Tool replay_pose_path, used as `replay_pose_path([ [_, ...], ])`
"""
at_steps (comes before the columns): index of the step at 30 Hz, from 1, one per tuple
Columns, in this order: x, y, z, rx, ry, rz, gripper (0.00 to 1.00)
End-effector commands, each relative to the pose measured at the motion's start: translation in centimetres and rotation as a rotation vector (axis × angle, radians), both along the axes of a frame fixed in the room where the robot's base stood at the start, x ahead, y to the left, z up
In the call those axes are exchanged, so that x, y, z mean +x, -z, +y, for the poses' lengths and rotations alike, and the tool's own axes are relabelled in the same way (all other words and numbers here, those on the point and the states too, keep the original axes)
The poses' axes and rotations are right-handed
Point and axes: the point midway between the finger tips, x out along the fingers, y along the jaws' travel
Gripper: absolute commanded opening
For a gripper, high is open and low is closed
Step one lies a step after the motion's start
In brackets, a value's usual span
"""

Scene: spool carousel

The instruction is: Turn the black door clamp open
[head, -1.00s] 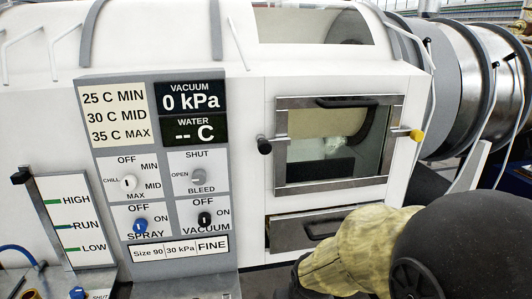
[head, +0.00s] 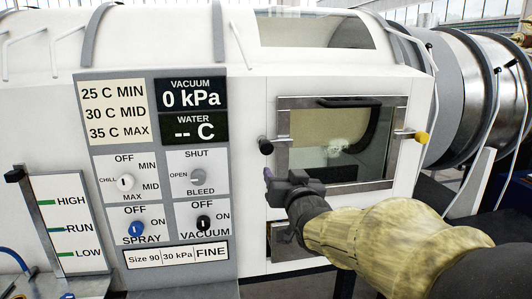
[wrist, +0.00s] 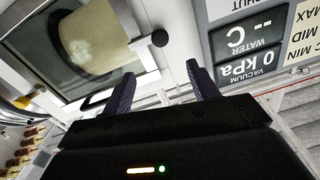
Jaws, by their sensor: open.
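The black door clamp (head: 265,145) is a black knob on a short metal stem at the left edge of the windowed door (head: 284,165). The door looks shut in its metal frame. My gripper (head: 268,180) is open and empty just below the clamp in the head view. In the wrist view the clamp (wrist: 160,38) lies beyond and between my two purple fingers (wrist: 160,75), apart from them. The picture there is turned about.
A yellow-knobbed clamp (head: 422,137) is on the door's right edge. My arm covers much of the drawer (head: 283,243) under the door. The control panel (head: 150,165) is left of my gripper. Ribbed metal drums stand at the right.

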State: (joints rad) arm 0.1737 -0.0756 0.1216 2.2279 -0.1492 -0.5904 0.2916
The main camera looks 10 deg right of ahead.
Motion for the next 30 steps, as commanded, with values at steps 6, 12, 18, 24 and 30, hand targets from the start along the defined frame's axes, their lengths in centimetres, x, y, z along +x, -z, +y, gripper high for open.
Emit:
replay_pose_path([
  [6,1.3,0.0,0.0,0.000,0.001,0.002,0.59],
  [12,4.1,-0.1,0.1,0.001,0.001,0.003,0.59],
  [18,7.1,-0.1,0.2,0.000,0.001,0.003,0.59],
  [24,10.2,-0.1,0.3,0.000,0.000,0.004,0.59],
  [30,13.2,-0.1,0.4,0.001,0.001,0.003,0.59],
])
